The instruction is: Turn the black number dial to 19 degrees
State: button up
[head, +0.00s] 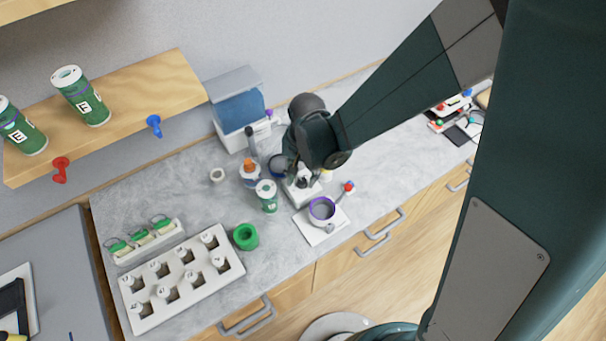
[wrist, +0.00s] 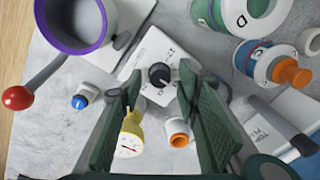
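The black number dial (wrist: 159,75) shows in the wrist view as a round knob with a light pointer mark. It sits on a white plate (wrist: 150,47) with small dark markings around it, too small to read. My gripper (wrist: 160,80) is open, with one dark green finger on each side of the dial. I cannot tell whether the fingers touch it. In the head view the white plate (head: 300,196) shows under my wrist, and my arm hides the dial and the fingertips.
A purple-rimmed pot (head: 321,208) with a red-knobbed handle stands close by. A yellow gauge (wrist: 131,135), a blue-capped piece (wrist: 80,101) and an orange-tipped piece (wrist: 178,137) are near the fingers. A green-and-white can (head: 267,196) and an orange-capped bottle (head: 249,173) crowd the other side.

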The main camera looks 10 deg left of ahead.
jog(key=shift+f, duration=0.25)
jog(key=shift+c, duration=0.5)
jog(key=c, duration=0.8)
jog(key=shift+n+b, duration=0.3)
jog(key=shift+b, duration=0.05)
jog(key=n+b, duration=0.3)
jog(key=n, duration=0.1)
jog(key=shift+f, duration=0.15)
jog(key=shift+a+n+b, duration=0.1)
jog(key=shift+n+b, duration=1.35)
jog(key=shift+n, duration=1.25)
